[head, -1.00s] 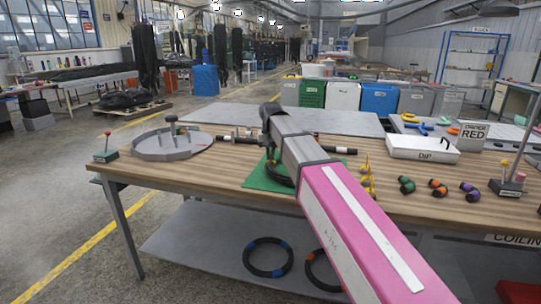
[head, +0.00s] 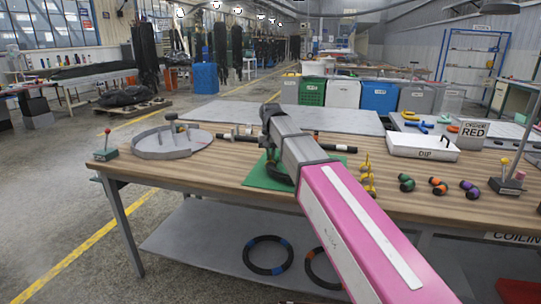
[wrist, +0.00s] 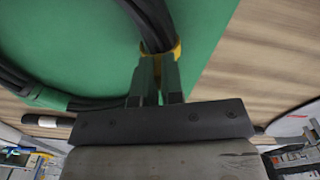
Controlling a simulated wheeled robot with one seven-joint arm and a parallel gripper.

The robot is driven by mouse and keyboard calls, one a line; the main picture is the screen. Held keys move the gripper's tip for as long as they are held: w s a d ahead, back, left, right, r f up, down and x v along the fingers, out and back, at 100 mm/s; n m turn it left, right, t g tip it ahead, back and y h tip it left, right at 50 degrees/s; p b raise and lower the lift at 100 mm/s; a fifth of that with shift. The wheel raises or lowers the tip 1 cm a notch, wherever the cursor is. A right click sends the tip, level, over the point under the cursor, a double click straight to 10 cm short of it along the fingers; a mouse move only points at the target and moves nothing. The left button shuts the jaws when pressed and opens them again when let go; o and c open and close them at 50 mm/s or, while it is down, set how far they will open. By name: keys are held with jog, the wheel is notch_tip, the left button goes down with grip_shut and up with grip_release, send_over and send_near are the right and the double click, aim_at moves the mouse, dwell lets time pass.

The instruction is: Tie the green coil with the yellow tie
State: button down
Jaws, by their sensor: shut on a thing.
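The coil, a bundle of black hose, lies on the green mat (head: 253,181). In the wrist view the coil (wrist: 150,18) runs down to my fingertips, and another stretch curves along the left with a green band (wrist: 82,104). The yellow tie (wrist: 177,49) is around or against the bundle at my fingertips; whether it closes fully around is hidden. My gripper (wrist: 157,66) is shut on the yellow tie, its two fingers close together. In the head view my arm hides the gripper, and only part of the coil (head: 279,174) shows.
Several yellow ties (head: 367,176) stand right of the mat. Coloured rolls (head: 438,186), a white box (head: 422,147) and an order sign (head: 472,132) are farther right. A round grey tray (head: 160,148) is at left. Banded coils (head: 268,255) lie on the lower shelf.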

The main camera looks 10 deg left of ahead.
jog(key=c, duration=1.2)
grip_release()
jog(key=shift+o, duration=0.2)
